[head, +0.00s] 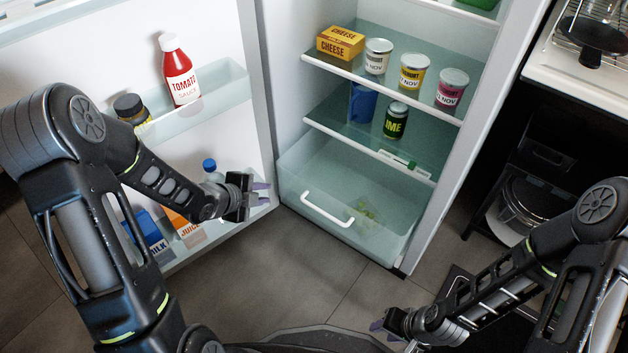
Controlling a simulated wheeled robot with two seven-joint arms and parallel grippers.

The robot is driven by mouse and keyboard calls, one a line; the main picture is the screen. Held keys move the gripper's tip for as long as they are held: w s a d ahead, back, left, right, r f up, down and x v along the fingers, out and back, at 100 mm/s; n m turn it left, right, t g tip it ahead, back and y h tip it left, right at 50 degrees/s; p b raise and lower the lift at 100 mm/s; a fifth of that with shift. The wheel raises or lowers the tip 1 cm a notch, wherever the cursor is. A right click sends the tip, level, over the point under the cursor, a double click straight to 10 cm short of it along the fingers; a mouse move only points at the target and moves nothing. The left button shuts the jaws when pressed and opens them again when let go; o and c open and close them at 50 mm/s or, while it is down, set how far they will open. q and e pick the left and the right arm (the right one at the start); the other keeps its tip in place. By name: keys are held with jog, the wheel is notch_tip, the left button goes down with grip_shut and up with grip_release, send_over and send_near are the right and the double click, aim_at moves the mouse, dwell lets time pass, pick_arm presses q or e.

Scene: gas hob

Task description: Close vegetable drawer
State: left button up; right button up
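The vegetable drawer (300,184) is the clear bin at the bottom of the open fridge, with a white bar handle (327,209) on its front. Some green leafy produce (368,214) shows through it. The drawer appears to stand forward of the shelf above, but how far is hard to tell. My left gripper (262,193) is open and empty, left of the drawer and handle and in front of the door's lower rack; it appears apart from the drawer. My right gripper (380,328) is low at the bottom, well below the drawer; its fingers are too small and partly hidden to judge.
The fridge door (215,40) stands open at left, with a tomato sauce bottle (180,72), a milk carton (150,236) and a juice carton (186,228) in its racks. Jars and a cheese box (340,42) stand on shelves above the drawer. Floor before the drawer is clear.

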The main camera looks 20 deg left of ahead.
pick_arm(q)
jog(key=m, duration=0.2)
jog(key=shift+d+m+h, duration=0.3)
jog(key=shift+d, duration=0.05)
jog(key=shift+c, duration=0.8)
jog(key=shift+m, duration=0.6)
grip_shut()
jog(key=shift+f, duration=0.1)
jog(key=b, duration=0.5)
send_near(301, 182)
jog(key=x, duration=0.5)
jog(key=shift+f, duration=0.4)
jog(key=shift+w+d, duration=0.15)
jog(key=shift+w, duration=0.2)
jog(key=shift+w, duration=0.1)
